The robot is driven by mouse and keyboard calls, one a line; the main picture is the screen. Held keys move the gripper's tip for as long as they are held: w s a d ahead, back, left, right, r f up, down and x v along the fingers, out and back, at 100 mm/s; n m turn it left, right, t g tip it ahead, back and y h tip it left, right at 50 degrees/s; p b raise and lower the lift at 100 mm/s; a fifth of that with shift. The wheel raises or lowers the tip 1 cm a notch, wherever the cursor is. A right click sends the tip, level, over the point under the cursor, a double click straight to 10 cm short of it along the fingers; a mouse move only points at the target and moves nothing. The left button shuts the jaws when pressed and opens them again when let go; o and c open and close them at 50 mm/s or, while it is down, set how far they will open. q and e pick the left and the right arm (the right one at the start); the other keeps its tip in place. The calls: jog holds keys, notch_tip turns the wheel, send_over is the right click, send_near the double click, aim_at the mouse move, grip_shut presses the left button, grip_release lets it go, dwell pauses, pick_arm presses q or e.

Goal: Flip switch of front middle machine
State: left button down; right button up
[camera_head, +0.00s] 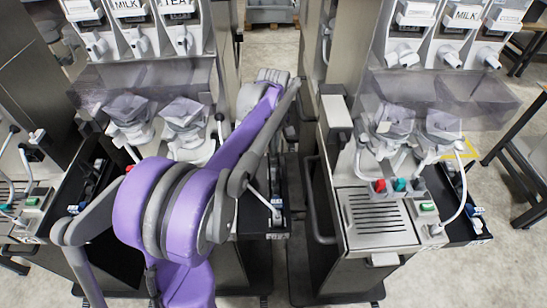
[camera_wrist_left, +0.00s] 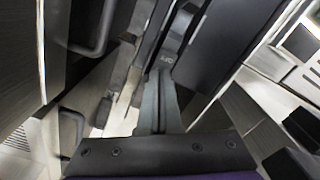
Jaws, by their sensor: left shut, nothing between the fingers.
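My left gripper (camera_wrist_left: 160,104) is shut and empty in the left wrist view, its two fingers together over dark panels and a narrow gap. In the head view my purple and grey left arm reaches up across the machine in the middle left (camera_head: 180,115) and hides most of its front. I cannot make out the fingertips there, nor a switch on that machine. The machine to the right (camera_head: 345,215) shows a green switch (camera_head: 428,206) beside its drip grate. Another green switch (camera_head: 32,202) is on the machine at the left edge. My right gripper is not in view.
A narrow gap separates the machines beside my arm. In the left wrist view, cabinet handles (camera_wrist_left: 100,35) stand out on the left. Open floor (camera_head: 430,275) lies at the lower right.

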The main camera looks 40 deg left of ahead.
pick_arm(q)
jog(key=shift+f, duration=0.15)
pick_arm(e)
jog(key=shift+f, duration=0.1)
pick_arm(q)
jog(key=shift+r+p, duration=1.75)
jog(key=shift+r, duration=1.85)
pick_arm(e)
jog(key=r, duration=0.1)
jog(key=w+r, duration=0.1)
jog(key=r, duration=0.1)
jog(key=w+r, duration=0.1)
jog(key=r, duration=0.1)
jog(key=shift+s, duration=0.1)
pick_arm(q)
jog(key=shift+s+d, duration=0.1)
jog(key=shift+d, duration=0.2)
jog(key=s+d+f+m+t, duration=0.3)
jog(key=s+d+m, duration=0.4)
jog(key=s+d, duration=0.1)
jog(key=s+d+f+m+t, duration=0.2)
jog(key=s+d+f+m, duration=0.1)
jog(key=s+d+m, duration=0.4)
jog(key=s+d, duration=0.1)
jog(key=d, duration=0.1)
jog(key=shift+d+t, duration=0.4)
